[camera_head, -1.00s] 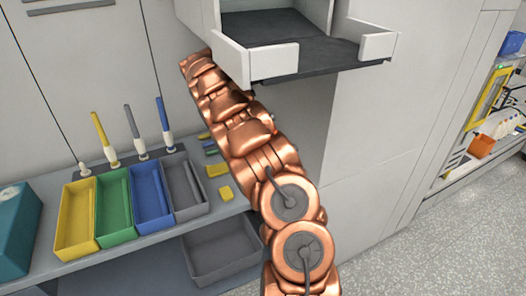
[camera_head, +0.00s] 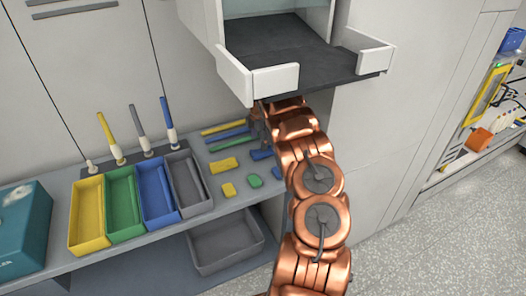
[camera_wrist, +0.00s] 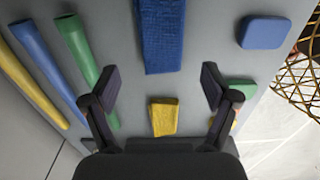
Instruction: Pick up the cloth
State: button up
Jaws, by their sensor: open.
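Two folded, cloth-like pieces lie flat on the grey bench: a blue one with a woven texture (camera_wrist: 161,36), and a smaller-looking yellow one (camera_wrist: 163,116). In the head view the yellow piece (camera_head: 223,165) lies left of the blue piece (camera_head: 262,154). I cannot tell which one the task means. My gripper (camera_wrist: 160,86) is open and empty above the bench. In the wrist view the yellow piece shows between its fingers and the blue piece lies beyond the fingertips. In the head view my gripper is mostly hidden behind the arm and under the shelf.
Yellow, blue and green rods (camera_wrist: 82,55) lie left in the wrist view. Small blue (camera_wrist: 265,32) and green (camera_wrist: 242,88) blocks lie right. A dark open shelf (camera_head: 290,52) overhangs my arm. Coloured bins (camera_head: 88,215) stand left on the bench.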

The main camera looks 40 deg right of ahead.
aim_at(259, 150)
jog(key=shift+f+p, duration=0.8)
jog(key=shift+f, duration=1.6)
jog(key=c, duration=1.1)
jog(key=shift+o, duration=0.2)
jog(key=shift+a+r+b, duration=0.1)
jog(key=shift+b, duration=0.3)
jog(key=shift+a+r, duration=0.1)
jog(key=shift+r, duration=0.05)
notch_tip(259, 150, up, 6)
jog(key=b, duration=0.3)
jog(key=shift+w+r, duration=0.1)
jog(key=shift+r, duration=0.15)
jog(key=w+a+b, duration=0.1)
jog(key=w+a, duration=0.1)
jog(key=a, duration=0.4)
jog(key=w+a+b, duration=0.2)
jog(key=a, duration=0.4)
jog(key=w+a+b, duration=0.2)
jog(key=a, duration=0.4)
jog(key=shift+w+a, duration=0.15)
jog(key=shift+a, duration=0.1)
